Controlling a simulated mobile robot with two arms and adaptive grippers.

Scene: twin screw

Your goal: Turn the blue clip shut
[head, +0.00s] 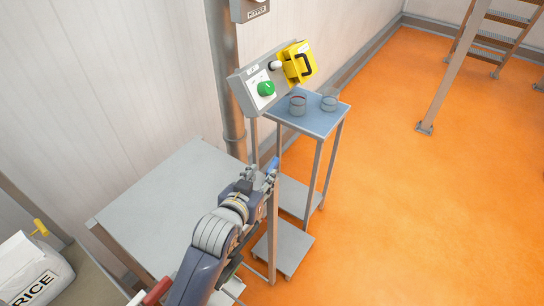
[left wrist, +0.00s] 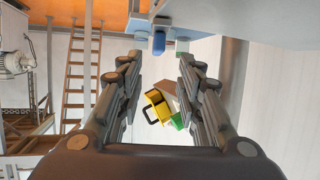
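The blue clip (head: 272,164) shows at the fingertips of my left gripper (head: 258,176) in the head view, partly hidden by the gripper. In the left wrist view the blue clip (left wrist: 158,42) hangs at the top centre, beside the edge of a pale blue-grey surface. My left gripper (left wrist: 158,70) is open there, with its two fingers wide apart and nothing between them. The clip appears above and beyond the gap between the fingertips; I cannot tell whether they touch it. My right gripper is in neither view.
A tilted control box (head: 243,92) carries a green knob (head: 266,88) and a yellow handled cover (head: 298,63). Behind the gripper, a small blue-topped stand (head: 325,122) holds two glass jars. A grey metal table (head: 165,205) lies left. Orange floor is open at right.

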